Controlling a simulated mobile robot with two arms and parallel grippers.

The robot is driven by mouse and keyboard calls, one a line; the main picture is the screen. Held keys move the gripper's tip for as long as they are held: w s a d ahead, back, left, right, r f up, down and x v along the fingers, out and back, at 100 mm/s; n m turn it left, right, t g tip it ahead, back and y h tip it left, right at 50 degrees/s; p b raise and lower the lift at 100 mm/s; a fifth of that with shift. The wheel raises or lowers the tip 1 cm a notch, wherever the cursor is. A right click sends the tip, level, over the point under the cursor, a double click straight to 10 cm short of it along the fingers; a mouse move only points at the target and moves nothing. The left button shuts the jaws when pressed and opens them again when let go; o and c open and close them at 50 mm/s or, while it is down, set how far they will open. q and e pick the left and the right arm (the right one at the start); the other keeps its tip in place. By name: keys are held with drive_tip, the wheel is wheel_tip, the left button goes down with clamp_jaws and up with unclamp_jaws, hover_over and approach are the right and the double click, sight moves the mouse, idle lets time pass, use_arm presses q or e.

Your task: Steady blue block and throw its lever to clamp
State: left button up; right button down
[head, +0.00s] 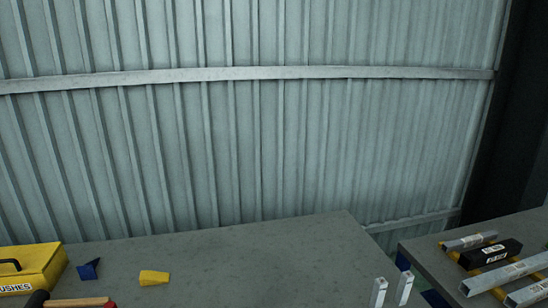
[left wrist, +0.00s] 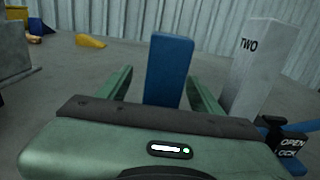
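In the left wrist view a blue block (left wrist: 170,70) stands upright ahead of my left gripper (left wrist: 163,88). The gripper's two green fingers are apart, one to each side of the block, with gaps showing between them and it. Whether the fingertips reach alongside the block is hard to tell. At the lower right, a dark part marked "OPEN" and "LOCK" (left wrist: 289,146) sits beside a blue piece; I cannot tell whether this is the block's lever. Neither gripper shows in the head view, and my right gripper is in no view.
A grey post marked "TWO" (left wrist: 258,65) stands right of the blue block. Two pale posts (head: 378,292) rise at the head view's bottom. A yellow box (head: 35,268), blue wedge (head: 88,270) and yellow wedge (head: 154,278) lie left. Metal tubes (head: 505,274) occupy the right table.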

use_arm(q)
drive_tip(key=shift+s, duration=0.1)
drive_tip(key=shift+v, duration=3.95)
drive_tip(key=o, duration=0.6)
drive_tip(key=shift+c, duration=0.2)
drive_tip(key=v, duration=1.2)
